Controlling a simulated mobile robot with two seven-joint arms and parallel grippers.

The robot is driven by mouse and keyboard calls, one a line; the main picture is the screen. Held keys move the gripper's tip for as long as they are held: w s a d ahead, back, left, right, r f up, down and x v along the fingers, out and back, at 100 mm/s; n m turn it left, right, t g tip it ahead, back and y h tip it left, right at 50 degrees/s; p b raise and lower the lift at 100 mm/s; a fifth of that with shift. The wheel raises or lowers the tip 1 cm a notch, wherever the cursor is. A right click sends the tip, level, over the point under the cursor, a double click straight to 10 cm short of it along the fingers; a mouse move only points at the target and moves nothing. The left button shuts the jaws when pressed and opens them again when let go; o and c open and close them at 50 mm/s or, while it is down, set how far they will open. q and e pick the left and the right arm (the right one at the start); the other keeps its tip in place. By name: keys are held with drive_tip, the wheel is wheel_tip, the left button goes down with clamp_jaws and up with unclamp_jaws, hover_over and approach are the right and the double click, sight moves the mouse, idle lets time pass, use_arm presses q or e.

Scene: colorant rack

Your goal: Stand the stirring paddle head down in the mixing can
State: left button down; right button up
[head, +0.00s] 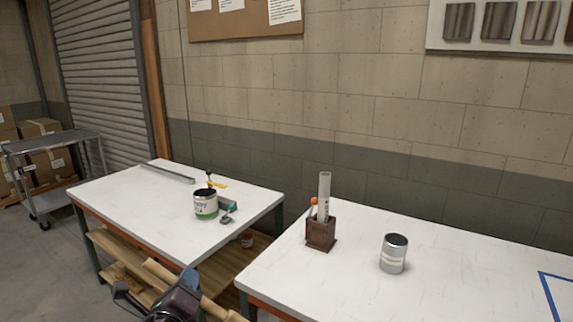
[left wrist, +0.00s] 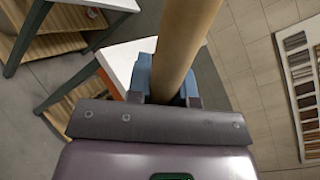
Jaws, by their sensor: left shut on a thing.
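My left gripper (head: 189,280) is at the bottom of the head view, in front of the gap between the two tables. It is shut on the stirring paddle's round wooden shaft (head: 222,312), which lies slantwise. In the left wrist view the shaft (left wrist: 184,38) runs from between the blue fingers (left wrist: 165,82) out past the top edge. The paddle's head cannot be made out in either view. A silver can (head: 393,255) with a pale band stands upright on the right table, apart from the gripper; its inside cannot be made out. My right gripper is not in view.
A brown wooden box (head: 321,236) holding a pale tube (head: 324,195) stands left of the silver can on the right table (head: 310,285). The left table (head: 130,205) holds a labelled can (head: 206,206) and small tools. The front of the right table is clear.

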use_arm(q)
drive_tip(key=m, duration=0.8)
drive_tip(key=shift+m, duration=0.4)
